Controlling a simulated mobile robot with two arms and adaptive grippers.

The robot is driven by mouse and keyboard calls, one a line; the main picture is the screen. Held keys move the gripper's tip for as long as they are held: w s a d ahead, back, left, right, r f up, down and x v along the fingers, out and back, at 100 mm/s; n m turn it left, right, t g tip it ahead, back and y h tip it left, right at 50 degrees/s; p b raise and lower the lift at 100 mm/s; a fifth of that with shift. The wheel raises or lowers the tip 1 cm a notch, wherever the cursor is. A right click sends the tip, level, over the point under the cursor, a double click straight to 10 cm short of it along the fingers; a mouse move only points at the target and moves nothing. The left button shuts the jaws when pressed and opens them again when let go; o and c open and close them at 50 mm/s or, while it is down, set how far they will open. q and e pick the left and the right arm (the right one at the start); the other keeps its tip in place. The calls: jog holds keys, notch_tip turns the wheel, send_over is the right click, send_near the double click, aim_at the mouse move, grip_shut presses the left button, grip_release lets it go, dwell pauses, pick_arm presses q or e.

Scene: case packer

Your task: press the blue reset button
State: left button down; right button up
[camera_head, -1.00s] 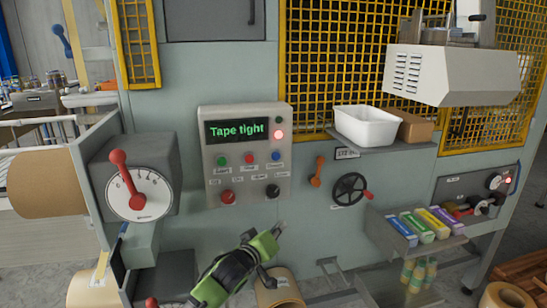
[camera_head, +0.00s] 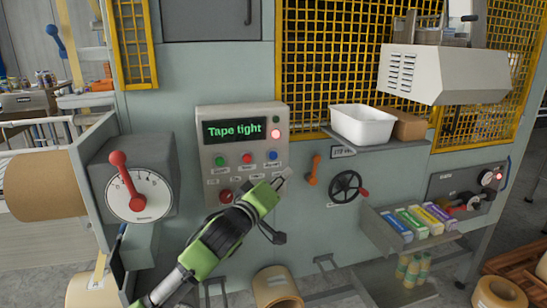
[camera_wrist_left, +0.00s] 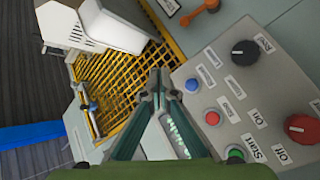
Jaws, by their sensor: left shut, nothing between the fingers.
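The blue button (camera_head: 273,155) is the right one of three small buttons in a row on the grey control panel (camera_head: 238,180). In the left wrist view the blue button (camera_wrist_left: 192,86) shows just right of my fingertips. My left gripper (camera_head: 284,177), with green links, is shut and empty. In the head view its tips are just below and right of the blue button. In the left wrist view the closed fingertips (camera_wrist_left: 160,76) appear apart from the button. The black knob is hidden by the gripper in the head view. My right gripper is not in view.
A red button (camera_head: 247,158) and a green button (camera_head: 220,161) sit beside the blue one. A red knob (camera_head: 225,196) is below. The black knob (camera_wrist_left: 245,53) shows in the wrist view. A handwheel (camera_head: 346,186) and orange lever (camera_head: 312,169) are to the right.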

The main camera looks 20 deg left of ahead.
aim_at(273, 155)
pick_arm(q)
jog(key=shift+w+a, duration=0.8)
jog(key=shift+w, duration=0.4)
jog(key=shift+w+a, duration=0.85)
jog(key=shift+w, duration=0.35)
jog(key=shift+w+a, duration=0.8)
jog(key=shift+w, duration=0.4)
jog(key=shift+w+p, duration=0.1)
jog(key=shift+p, duration=0.2)
jog(key=shift+w+a, duration=0.1)
jog(key=shift+a, duration=0.05)
jog(key=shift+w+a, duration=0.1)
jog(key=shift+w, duration=0.05)
jog(key=shift+w+a+p, duration=0.25)
jog(key=shift+w+p, duration=0.1)
jog(key=shift+s+d, duration=0.5)
jog(key=shift+s, duration=0.25)
